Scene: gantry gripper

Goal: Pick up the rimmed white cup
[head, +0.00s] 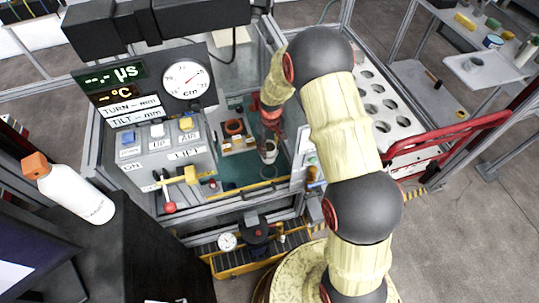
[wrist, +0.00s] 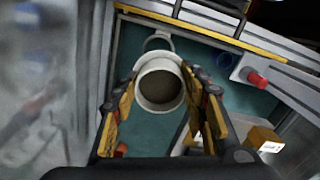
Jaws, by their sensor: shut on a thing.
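The rimmed white cup (wrist: 159,86) is in the middle of the wrist view, its pale rim and dark inside facing the camera. It also shows small in the head view (head: 269,153), over the teal floor of the frame enclosure. My gripper (wrist: 164,98) has its yellow-padded fingers on both sides of the cup and is shut on it. In the head view my gripper (head: 270,134) reaches down into the enclosure, and the arm hides part of it. I cannot tell whether the cup's base touches the floor.
A grey ring (wrist: 158,42) lies just beyond the cup. A red knob (wrist: 257,79) sits on a grey block to the right. A yellow-edged rail (wrist: 205,35) bounds the floor. The control panel (head: 160,145) stands left of the enclosure, a white rack with holes (head: 385,112) right.

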